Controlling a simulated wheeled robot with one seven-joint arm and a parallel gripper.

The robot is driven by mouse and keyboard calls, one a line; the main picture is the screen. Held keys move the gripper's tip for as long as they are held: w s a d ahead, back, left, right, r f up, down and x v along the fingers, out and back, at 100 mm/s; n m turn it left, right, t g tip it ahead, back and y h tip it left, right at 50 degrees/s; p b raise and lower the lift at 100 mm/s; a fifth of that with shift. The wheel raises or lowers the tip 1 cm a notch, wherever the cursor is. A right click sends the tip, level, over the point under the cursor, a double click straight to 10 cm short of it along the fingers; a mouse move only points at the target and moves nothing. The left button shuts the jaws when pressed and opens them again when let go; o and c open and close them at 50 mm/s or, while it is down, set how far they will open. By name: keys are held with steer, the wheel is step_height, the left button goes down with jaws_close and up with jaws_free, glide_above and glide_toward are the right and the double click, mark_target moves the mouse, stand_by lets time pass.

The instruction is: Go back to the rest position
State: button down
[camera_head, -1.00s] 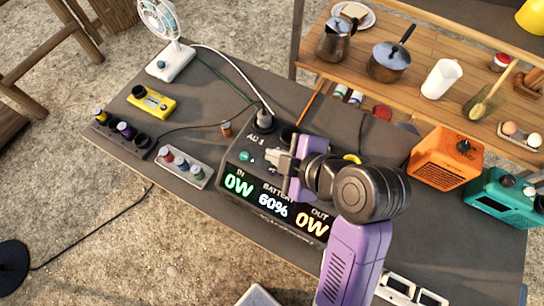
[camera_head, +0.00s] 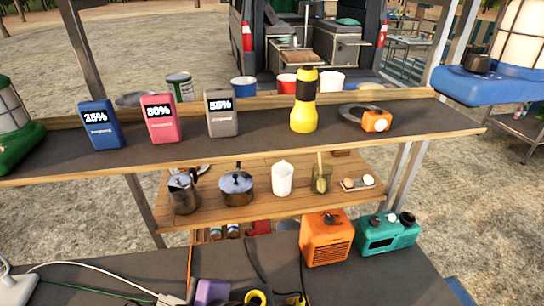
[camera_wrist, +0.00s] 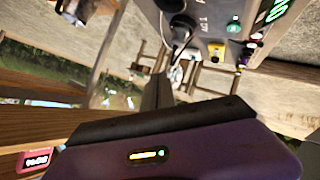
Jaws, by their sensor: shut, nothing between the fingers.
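My gripper (camera_wrist: 157,95) shows in the wrist view as narrow dark fingers, closed together with nothing between them. Its purple housing fills the bottom of that view. The fingers are apart from the power station (camera_wrist: 215,22), which is at the top right with a dark plug (camera_wrist: 180,28) in its AC socket. In the head view only a purple part of my arm shows at the bottom edge; the fingers are not visible there. The power station is mostly below that view, with a white plug (camera_head: 172,299) at the bottom.
A shelf (camera_head: 262,126) crosses the head view, holding blue (camera_head: 99,130), pink (camera_head: 160,128) and grey (camera_head: 222,122) power banks and a yellow flashlight (camera_head: 304,112). An orange heater (camera_head: 326,243) and teal radio (camera_head: 387,236) stand on the table (camera_head: 90,275) below. Wood is close left in the wrist view.

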steer(key=w+d+f+m+t+h+b, duration=0.1)
steer(key=w+d+f+m+t+h, duration=0.1)
steer(key=d+m+t, duration=1.1)
steer(key=s+d+m+g+h+b, duration=0.15)
steer(key=s+d, duration=0.25)
steer(key=d, duration=0.4)
steer(key=s+d+m+h, duration=0.15)
steer(key=s+d, duration=0.25)
steer(key=d, duration=0.4)
steer(key=s+d+f+m+g+h+b, duration=0.1)
steer(key=s+d+f+m+h, duration=0.1)
steer(key=s+d, duration=0.3)
steer(key=s+d+f+m+h+b, duration=0.1)
steer(key=s+d+f+m+h, duration=0.1)
steer(key=s, duration=1)
steer(key=d+f+h, duration=0.1)
steer(key=d+h, duration=0.1)
steer(key=d, duration=0.1)
steer(key=shift+d+g, duration=0.2)
steer(key=shift+g, duration=0.15)
